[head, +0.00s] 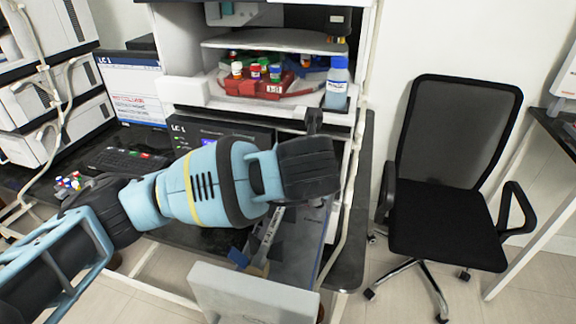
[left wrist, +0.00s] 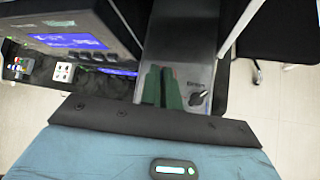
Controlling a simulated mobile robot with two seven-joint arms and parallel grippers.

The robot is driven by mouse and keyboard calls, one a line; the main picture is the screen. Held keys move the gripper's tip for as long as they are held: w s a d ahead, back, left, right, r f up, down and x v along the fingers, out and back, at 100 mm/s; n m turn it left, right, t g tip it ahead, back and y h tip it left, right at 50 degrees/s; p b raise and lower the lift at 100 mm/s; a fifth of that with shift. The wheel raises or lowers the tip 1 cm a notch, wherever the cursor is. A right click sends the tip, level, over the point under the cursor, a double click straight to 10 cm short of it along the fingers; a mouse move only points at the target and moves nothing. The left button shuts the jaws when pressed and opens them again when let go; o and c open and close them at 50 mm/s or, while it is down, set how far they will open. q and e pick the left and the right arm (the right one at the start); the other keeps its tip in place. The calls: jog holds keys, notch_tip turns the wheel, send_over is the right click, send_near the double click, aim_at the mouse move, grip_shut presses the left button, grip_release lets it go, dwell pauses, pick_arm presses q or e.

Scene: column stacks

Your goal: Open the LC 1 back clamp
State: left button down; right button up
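The LC 1 unit (head: 180,127), a dark module, stands below the bottle shelf in the head view. A grey panel (left wrist: 205,45) with small lettering and a dark knob-like part (left wrist: 197,98) lies just right of my left fingers in the left wrist view; I cannot tell whether this part is the back clamp. My left gripper (left wrist: 163,86) shows two green fingers close side by side, with only a narrow gap and nothing clearly held. In the head view my left wrist covers the fingers and much of the column area. My right gripper is not in view.
A red tray (head: 262,88) of vials and a blue-capped bottle (head: 337,82) stand on the shelf above. A monitor (head: 135,88) and keyboard (head: 125,160) are at left. A black chair (head: 445,210) stands at right, with open floor around it.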

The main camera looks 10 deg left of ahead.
pick_arm(q)
jog(key=shift+d+f+m+t+y+p, duration=0.15)
jog(key=shift+d+m+y+p, duration=0.2)
jog(key=shift+y, duration=0.25)
jog(key=shift+d+r+m+t+y+p, duration=0.15)
jog(key=shift+d+m+y+p, duration=0.15)
jog(key=shift+y, duration=0.3)
jog(key=shift+d+f+m+y, duration=0.45)
jog(key=shift+f+y, duration=0.1)
jog(key=shift+y, duration=0.15)
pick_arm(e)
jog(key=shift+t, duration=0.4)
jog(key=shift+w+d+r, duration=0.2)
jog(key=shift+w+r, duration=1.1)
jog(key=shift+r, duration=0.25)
pick_arm(q)
jog(key=shift+p, duration=0.3)
jog(key=shift+f, duration=0.1)
jog(key=c, duration=1.6)
grip_release()
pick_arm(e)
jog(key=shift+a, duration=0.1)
